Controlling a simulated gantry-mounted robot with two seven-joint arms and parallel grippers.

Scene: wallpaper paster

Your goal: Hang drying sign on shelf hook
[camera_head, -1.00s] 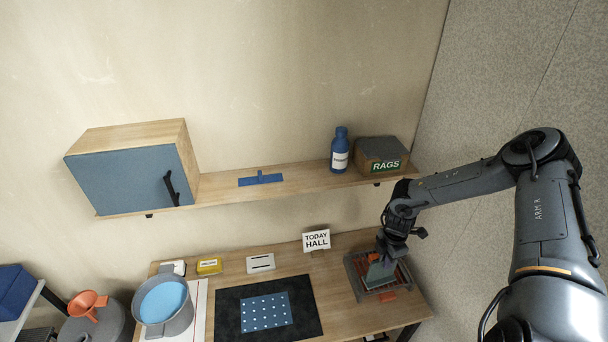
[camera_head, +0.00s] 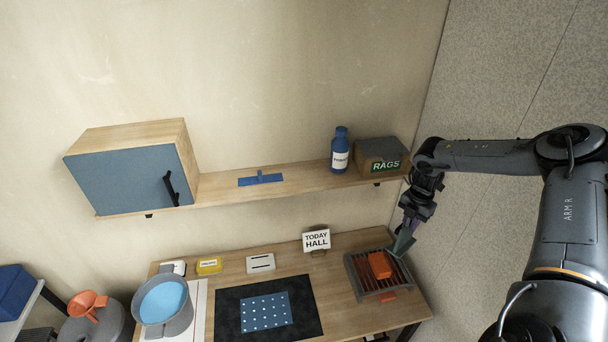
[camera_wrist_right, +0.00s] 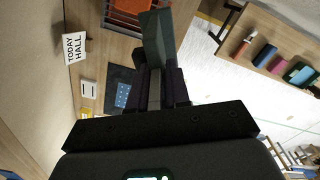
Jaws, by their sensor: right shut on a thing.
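My right gripper (camera_head: 412,222) is shut on a flat grey-green plate (camera_head: 403,243), which looks like the drying sign; no lettering shows on it. The plate hangs tilted beside the right edge of the slatted tray. In the right wrist view the plate (camera_wrist_right: 157,38) sticks out past the fingers of the gripper (camera_wrist_right: 154,88). The wooden shelf (camera_head: 305,183) runs along the wall, above and to the left of the gripper. Small dark fittings show under it, one near the right end (camera_head: 377,184); I cannot tell which is the hook. My left gripper is out of view.
The slatted tray (camera_head: 352,276) holds an orange block (camera_head: 380,265). A TODAY HALL sign (camera_head: 316,239) stands on the bench. A blue bottle (camera_head: 340,152) and a RAGS box (camera_head: 378,156) stand on the shelf's right end. The right wall is close to my arm.

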